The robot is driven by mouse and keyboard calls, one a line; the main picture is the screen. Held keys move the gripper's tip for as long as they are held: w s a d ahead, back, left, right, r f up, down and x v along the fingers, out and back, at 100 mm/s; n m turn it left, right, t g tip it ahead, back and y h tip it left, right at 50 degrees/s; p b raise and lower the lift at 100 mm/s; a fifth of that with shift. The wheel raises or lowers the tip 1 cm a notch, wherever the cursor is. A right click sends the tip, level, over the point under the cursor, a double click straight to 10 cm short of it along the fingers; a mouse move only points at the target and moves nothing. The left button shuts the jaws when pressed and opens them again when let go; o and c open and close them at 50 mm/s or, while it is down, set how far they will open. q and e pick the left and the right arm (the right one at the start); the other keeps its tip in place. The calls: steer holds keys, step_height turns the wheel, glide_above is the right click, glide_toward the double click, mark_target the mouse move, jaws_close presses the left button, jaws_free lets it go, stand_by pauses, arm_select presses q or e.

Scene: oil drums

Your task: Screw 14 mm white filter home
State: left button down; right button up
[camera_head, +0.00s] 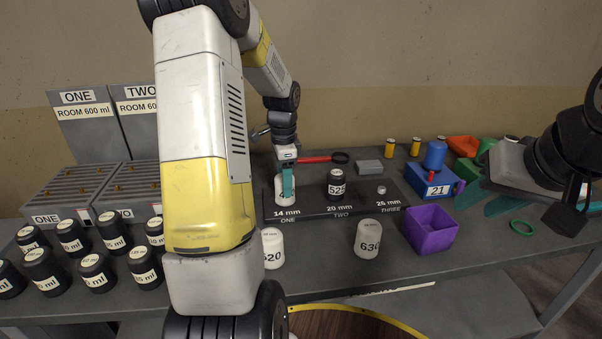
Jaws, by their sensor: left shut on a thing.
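My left gripper (287,180) is shut on a white filter (281,192) at the left place of the dark plate (310,213), marked 14 mm and ONE. The filter stands upright there; its base on the plate is partly visible, but its thread is hidden. A black filter (337,184) stands at the 20 mm place, TWO. The 26 mm place, THREE, shows a bare metal stub (381,190). Two more white filters stand in front of the plate, one labelled 630 (368,239) and one partly hidden, ending in 20 (272,250). My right gripper (500,196) is at the right, its fingers apart and empty.
Several black filters (97,272) stand at the left before two slotted racks (62,195). A purple bin (431,230), a blue box marked 21 (434,183), a green ring (522,228) and a red strap tool (318,159) are also on the bench. My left arm hides the middle left.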

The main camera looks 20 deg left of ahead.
arm_select(q)
steer(key=m, duration=0.6)
steer(key=shift+c, duration=2.4)
jaws_free()
steer(key=n, duration=1.2)
steer(key=shift+n, duration=0.3)
steer(key=n, duration=1.2)
